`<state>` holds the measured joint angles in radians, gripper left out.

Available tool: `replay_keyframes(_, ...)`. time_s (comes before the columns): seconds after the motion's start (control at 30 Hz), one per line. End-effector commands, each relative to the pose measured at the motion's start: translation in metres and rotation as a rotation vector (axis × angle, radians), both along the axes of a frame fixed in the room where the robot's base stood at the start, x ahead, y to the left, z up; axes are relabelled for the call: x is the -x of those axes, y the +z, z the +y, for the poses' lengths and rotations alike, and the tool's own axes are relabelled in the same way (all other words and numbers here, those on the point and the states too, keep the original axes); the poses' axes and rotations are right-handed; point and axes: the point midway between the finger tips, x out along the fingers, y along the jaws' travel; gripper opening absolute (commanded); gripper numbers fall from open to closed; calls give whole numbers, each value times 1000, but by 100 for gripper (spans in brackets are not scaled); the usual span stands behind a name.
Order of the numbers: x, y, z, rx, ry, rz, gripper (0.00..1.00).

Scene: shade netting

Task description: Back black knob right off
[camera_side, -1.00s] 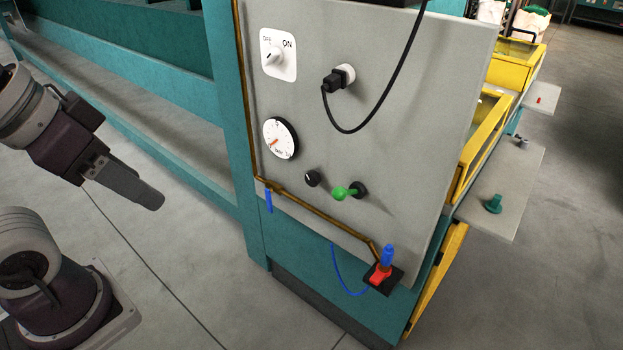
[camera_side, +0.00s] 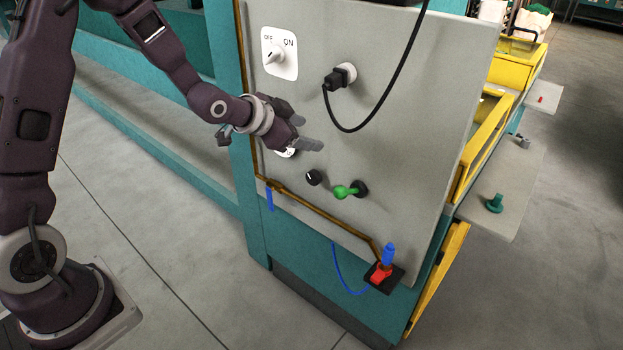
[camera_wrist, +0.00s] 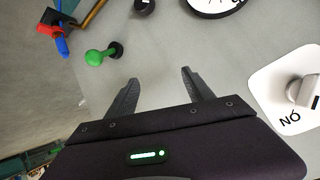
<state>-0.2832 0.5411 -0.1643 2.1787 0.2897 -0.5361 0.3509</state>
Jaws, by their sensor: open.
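The small round black knob (camera_side: 313,178) with a white mark sits on the grey panel, below the dial and left of the green lever. In the wrist view the black knob (camera_wrist: 144,7) is cut off by the top edge. My gripper (camera_side: 304,127) is in front of the panel, above the knob and apart from it, and partly covers the dial. In the wrist view my gripper (camera_wrist: 160,76) has its two fingers spread, with nothing between them.
The green lever (camera_side: 345,191) sticks out right of the knob. The white OFF/ON switch (camera_side: 278,54) and black plug (camera_side: 336,81) with a hanging cable are above. The white dial (camera_wrist: 215,5) is near the knob. A brown pipe (camera_side: 325,216) runs below to a red-blue valve (camera_side: 381,270).

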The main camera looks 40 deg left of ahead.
Motion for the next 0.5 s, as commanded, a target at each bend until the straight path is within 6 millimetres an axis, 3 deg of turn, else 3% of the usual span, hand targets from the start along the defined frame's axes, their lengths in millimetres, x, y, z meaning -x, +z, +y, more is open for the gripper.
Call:
replay_keyframes(0.03, -16, -35, 1, 28, -25, -36, 60)
replay_keyframes(0.1, -34, -71, 2, 70, -51, -132, 60)
replay_keyframes(0.2, -40, -116, 6, 136, -40, -274, 60)
replay_keyframes(0.3, -30, -152, 15, 195, 20, -410, 60)
replay_keyframes(0.5, 0, -183, 31, 240, 141, -566, 60)
